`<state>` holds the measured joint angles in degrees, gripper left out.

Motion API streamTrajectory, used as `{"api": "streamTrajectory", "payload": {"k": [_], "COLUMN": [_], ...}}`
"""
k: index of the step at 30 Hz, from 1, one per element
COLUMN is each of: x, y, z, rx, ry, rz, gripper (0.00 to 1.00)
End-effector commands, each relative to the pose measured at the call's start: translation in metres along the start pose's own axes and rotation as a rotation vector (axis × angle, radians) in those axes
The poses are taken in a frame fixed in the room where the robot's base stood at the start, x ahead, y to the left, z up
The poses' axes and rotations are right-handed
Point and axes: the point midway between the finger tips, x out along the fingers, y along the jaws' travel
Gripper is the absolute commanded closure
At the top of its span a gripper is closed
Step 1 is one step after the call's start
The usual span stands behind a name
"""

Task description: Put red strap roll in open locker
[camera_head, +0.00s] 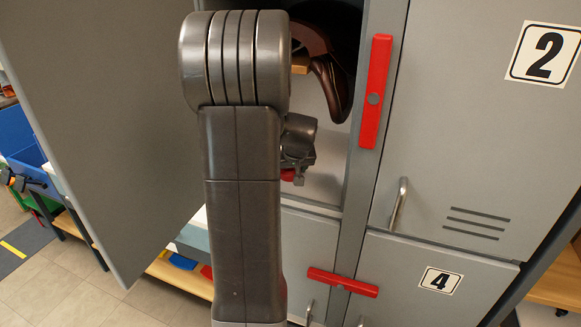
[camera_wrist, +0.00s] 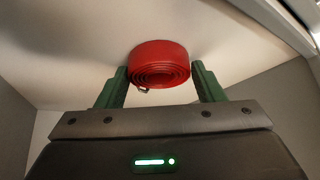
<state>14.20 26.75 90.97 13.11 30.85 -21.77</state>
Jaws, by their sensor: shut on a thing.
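The red strap roll (camera_wrist: 158,62) is a tight red coil between the two green fingers of my gripper (camera_wrist: 161,82) in the wrist view. My gripper is shut on it. In the head view a small red part of the roll (camera_head: 288,175) shows beside my arm, at the opening of the open locker (camera_head: 322,187). The locker has a pale floor and grey walls. Its grey door (camera_head: 110,130) stands swung open to the left. My arm hides much of the opening. I cannot tell whether the roll touches the locker floor.
A brown leather saddle (camera_head: 330,85) hangs in the upper part of the locker. Shut locker doors marked 2 (camera_head: 455,120) and 4 (camera_head: 410,290) are at the right. Red latch bars (camera_head: 375,92) sit on the frame. A blue bin (camera_head: 18,135) stands far left.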

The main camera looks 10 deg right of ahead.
Motion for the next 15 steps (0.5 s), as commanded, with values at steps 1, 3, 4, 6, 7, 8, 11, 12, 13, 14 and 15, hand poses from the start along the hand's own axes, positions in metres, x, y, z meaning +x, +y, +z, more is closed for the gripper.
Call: {"api": "streamTrajectory", "payload": {"k": [1, 3, 4, 6, 7, 8, 11, 12, 13, 14, 15], "x": [-0.0002, -0.0003, 0.0000, 0.0022, 0.0032, 0.0024, 0.0018, 0.0018, 0.0018, 0.0018, 0.0018], "y": [0.0001, 0.0001, 0.0001, 0.0001, 0.0001, 0.0001, 0.0001, 0.0001, 0.0001, 0.0001, 0.0001], "z": [-0.0003, -0.0002, 0.0000, 0.0014, 0.0021, 0.0017, 0.0014, 0.0014, 0.0014, 0.0014, 0.0014], "rx": [0.000, 0.000, 0.000, 0.000, 0.000, 0.000, 0.000, 0.000, 0.000, 0.000, 0.000], "ry": [0.001, 0.001, 0.001, 0.001, 0.001, 0.001, 0.000, 0.000, 0.000, 0.000, 0.000], "rz": [0.000, 0.000, 0.000, 0.000, 0.000, 0.000, 0.000, 0.000, 0.000, 0.000, 0.000], "gripper": [0.65, 0.65, 0.65, 0.65, 0.65, 0.34, 0.16, 0.16, 0.16, 0.16, 0.16]}}
